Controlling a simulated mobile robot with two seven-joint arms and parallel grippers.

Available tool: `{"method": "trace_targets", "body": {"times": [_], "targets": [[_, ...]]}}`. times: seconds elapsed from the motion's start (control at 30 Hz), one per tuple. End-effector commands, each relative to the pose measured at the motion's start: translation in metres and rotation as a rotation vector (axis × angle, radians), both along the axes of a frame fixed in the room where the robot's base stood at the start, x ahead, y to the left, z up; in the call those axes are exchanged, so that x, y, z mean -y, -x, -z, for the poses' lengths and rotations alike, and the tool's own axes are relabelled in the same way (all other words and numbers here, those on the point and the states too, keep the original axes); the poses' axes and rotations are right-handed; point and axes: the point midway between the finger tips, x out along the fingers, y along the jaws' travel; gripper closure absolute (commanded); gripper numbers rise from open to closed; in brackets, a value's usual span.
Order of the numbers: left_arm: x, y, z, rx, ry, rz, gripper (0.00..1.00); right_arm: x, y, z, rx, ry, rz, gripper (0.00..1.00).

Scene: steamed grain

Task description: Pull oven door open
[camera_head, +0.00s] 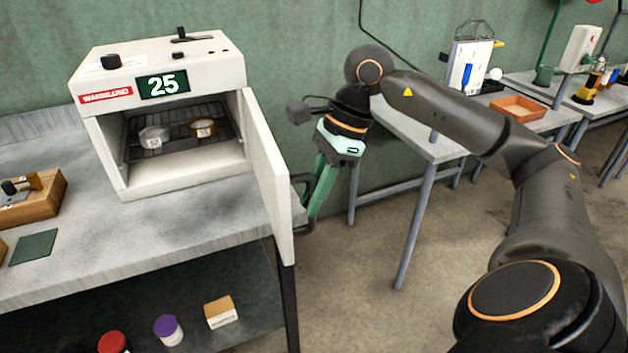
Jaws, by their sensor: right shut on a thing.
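The white oven (165,185) stands on the grey bench at the left, with a display reading 25. Its door (266,170) is swung open on the right side and points toward me. Inside the oven, a silver tin (153,139) and a gold tin (203,128) sit on a wire rack. My right gripper (306,217) is on the outer side of the door, its green fingers shut on the dark door handle (301,181). The fingertips are partly hidden by the door's edge. My left gripper is not in view.
A wooden block (36,200) and a dark green mat (34,248) lie on the bench left of the oven. Jars and a small box (220,312) stand on the shelf below. Open floor (350,290) lies right of the bench, before another table (431,146).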

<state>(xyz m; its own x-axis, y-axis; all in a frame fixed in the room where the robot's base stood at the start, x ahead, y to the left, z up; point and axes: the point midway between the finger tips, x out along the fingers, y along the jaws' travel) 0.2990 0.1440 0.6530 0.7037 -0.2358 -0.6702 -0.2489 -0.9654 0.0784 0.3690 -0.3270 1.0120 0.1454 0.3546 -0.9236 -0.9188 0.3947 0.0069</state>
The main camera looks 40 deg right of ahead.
Motion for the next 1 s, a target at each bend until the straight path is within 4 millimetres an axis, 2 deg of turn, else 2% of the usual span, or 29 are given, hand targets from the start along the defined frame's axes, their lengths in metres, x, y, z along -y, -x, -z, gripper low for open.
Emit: {"method": "trace_targets", "body": {"times": [0.2, 0.23, 0.47, 0.77, 0.87, 1.0], "targets": [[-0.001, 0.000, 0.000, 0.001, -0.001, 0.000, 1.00, 0.001, -0.001, -0.001, 0.002, 0.001, 0.007, 1.00], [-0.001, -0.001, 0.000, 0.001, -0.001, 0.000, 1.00, 0.001, -0.001, -0.001, 0.002, 0.001, 0.007, 0.79], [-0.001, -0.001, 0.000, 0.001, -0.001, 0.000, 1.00, 0.001, -0.001, -0.001, 0.002, 0.001, 0.003, 0.53], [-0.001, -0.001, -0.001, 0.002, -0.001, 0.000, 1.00, 0.001, 0.000, -0.003, 0.002, 0.001, 0.002, 0.53], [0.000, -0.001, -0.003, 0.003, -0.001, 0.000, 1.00, 0.004, 0.001, -0.012, 0.005, 0.001, 0.003, 0.53], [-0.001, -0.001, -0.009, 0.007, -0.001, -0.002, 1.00, 0.014, 0.004, -0.038, 0.007, 0.000, 0.004, 0.53]]}}
